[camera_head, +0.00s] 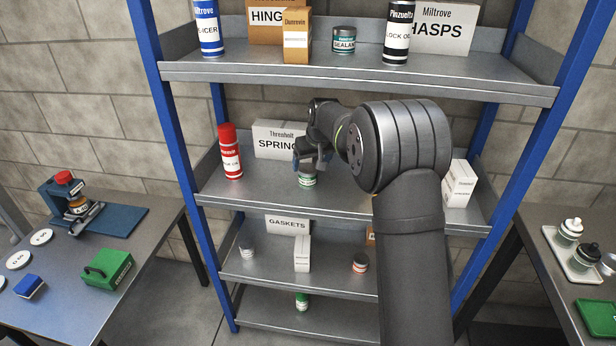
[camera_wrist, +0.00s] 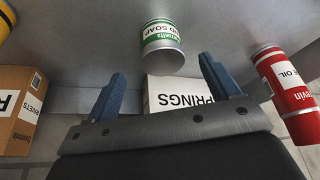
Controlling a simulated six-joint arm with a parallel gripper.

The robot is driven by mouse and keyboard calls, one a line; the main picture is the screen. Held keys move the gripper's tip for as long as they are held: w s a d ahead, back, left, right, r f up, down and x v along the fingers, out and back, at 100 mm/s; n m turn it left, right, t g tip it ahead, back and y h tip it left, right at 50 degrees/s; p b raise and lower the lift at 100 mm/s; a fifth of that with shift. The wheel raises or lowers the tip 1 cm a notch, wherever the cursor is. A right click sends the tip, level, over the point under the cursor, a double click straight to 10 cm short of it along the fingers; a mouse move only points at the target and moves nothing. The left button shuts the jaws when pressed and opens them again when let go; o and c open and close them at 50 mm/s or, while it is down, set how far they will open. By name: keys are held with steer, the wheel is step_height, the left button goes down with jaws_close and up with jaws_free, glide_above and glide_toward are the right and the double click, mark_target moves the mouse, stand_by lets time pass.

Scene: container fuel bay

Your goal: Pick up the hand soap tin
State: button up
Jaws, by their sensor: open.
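The hand soap tin (camera_head: 307,182) is small, with a green and white label, and stands on the middle shelf. In the head view my gripper (camera_head: 312,163) is right at its top, hiding part of it. In the wrist view, which is upside down, the tin (camera_wrist: 162,48) shows its label and bare metal end. My gripper (camera_wrist: 162,68) has two blue fingers spread wide, with nothing between them. The tin lies just past the fingertips, roughly centred on the gap, and I see no contact.
On the same shelf stand a red spray can (camera_head: 230,155), a white springs box (camera_head: 275,139) and a white carton (camera_head: 459,184) at the right. A brown rivets box (camera_wrist: 20,108) shows in the wrist view. The upper shelf (camera_head: 350,78) overhangs my arm.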

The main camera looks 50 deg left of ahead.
mark_target(309, 170)
steer(key=x, duration=0.7)
steer(key=shift+s, duration=0.1)
steer(key=shift+d, duration=0.1)
steer(key=c, duration=1.2)
